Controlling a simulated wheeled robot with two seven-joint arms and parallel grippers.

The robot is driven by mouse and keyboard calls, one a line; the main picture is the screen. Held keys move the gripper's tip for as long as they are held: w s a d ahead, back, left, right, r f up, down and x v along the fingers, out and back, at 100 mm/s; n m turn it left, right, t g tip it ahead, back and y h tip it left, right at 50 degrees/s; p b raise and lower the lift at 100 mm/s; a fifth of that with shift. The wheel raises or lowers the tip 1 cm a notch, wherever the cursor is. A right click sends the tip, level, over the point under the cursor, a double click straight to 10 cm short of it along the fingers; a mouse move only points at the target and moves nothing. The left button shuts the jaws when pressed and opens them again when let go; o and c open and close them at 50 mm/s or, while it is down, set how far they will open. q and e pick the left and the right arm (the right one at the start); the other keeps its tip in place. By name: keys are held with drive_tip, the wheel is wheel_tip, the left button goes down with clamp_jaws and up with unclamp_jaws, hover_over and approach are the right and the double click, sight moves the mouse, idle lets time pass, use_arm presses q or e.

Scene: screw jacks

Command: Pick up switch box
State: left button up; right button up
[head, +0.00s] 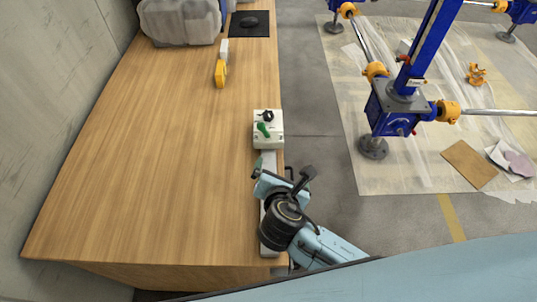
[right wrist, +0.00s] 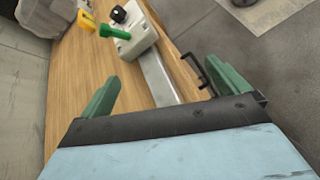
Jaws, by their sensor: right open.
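The switch box (head: 268,130) is a white box with a green knob and a black knob on top. It sits at the right edge of the wooden table, at the end of a pale flat strip. In the right wrist view the switch box (right wrist: 132,38) is at the top, beyond the fingertips. My right gripper (head: 273,172) is over the strip, on the near side of the box and apart from it. Its green fingers (right wrist: 168,88) are spread with nothing held between them. My left gripper is not in view.
The wooden table (head: 150,150) is mostly bare left of the box. A yellow-and-white tool (head: 221,70) and a grey wrapped bundle (head: 180,20) lie farther back. A black handle (right wrist: 195,70) is at the table's side. A blue screw jack (head: 395,105) stands on floor sheeting at right.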

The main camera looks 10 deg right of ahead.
sight(269, 144)
drive_tip(key=n, duration=0.1)
drive_tip(key=w+a+n+t, duration=0.1)
drive_tip(key=n, duration=0.1)
drive_tip(key=w+a+n+t, duration=0.1)
drive_tip(key=n, duration=0.1)
drive_tip(key=shift+w+a+r, duration=0.15)
drive_tip(key=shift+a+r, duration=0.05)
drive_tip(key=shift+r, duration=0.15)
drive_tip(key=shift+w+f, duration=0.1)
drive_tip(key=shift+w, duration=0.25)
drive_tip(key=b+x, duration=0.2)
drive_tip(key=x, duration=0.5)
drive_tip(key=shift+w+f, duration=0.25)
drive_tip(key=shift+w, duration=0.1)
drive_tip(key=b+x, duration=0.1)
drive_tip(key=x, duration=0.1)
drive_tip(key=b+x, duration=0.1)
drive_tip(key=x, duration=0.1)
drive_tip(key=shift+w+a+f, duration=0.15)
drive_tip(key=shift+f, duration=0.25)
drive_tip(key=shift+w, duration=0.1)
drive_tip(key=c, duration=1.6)
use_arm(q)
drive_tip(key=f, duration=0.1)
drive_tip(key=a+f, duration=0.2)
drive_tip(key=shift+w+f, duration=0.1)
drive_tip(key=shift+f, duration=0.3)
use_arm(e)
drive_tip(key=shift+r, duration=0.25)
